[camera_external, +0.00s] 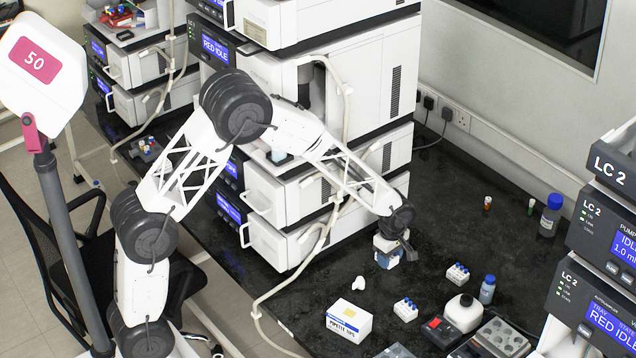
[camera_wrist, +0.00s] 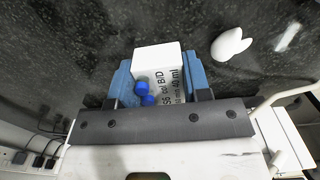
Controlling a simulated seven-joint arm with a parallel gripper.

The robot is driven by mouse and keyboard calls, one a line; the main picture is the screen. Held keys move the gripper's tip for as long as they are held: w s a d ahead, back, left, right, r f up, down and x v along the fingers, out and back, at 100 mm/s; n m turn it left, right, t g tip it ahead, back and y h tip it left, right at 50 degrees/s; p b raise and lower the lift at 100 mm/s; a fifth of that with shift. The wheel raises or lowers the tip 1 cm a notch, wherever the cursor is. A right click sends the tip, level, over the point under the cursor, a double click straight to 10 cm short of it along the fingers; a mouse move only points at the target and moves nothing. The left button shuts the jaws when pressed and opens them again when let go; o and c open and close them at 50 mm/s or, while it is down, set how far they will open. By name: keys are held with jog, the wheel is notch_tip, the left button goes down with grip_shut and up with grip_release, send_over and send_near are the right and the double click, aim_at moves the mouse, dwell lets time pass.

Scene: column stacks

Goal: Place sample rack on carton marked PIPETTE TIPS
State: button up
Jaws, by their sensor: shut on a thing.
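The carton marked PIPETTE TIPS (camera_external: 347,322) is a white box with blue and yellow print, standing on the black bench at the lower middle of the external view. Its visible top is bare. My gripper (camera_external: 392,246) is behind and to the right of it, pointing down and apart from it. In the wrist view my gripper (camera_wrist: 160,88) has its blue fingers on either side of a white block with black print and blue caps (camera_wrist: 158,62), which looks like a sample rack. In the external view the held rack is small and partly hidden; its height above the bench is unclear.
A white rounded object (camera_external: 358,283) lies behind the carton. Stacked instruments (camera_external: 290,210) rise at left. A pale tube (camera_external: 318,245) runs along the bench edge.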

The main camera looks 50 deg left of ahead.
jog(key=s+d+r, duration=0.1)
jog(key=s+r, duration=0.1)
jog(key=s, duration=1.6)
jog(key=s+d+r, duration=0.1)
jog(key=s+r, duration=0.2)
jog(key=s, duration=1.5)
jog(key=shift+s+d+r+m, duration=0.15)
jog(key=shift+d+m, duration=0.05)
jog(key=shift+m, duration=0.1)
send_over(352, 315)
jog(key=shift+f, duration=0.75)
jog(key=shift+f, duration=1.75)
jog(key=shift+f, duration=0.2)
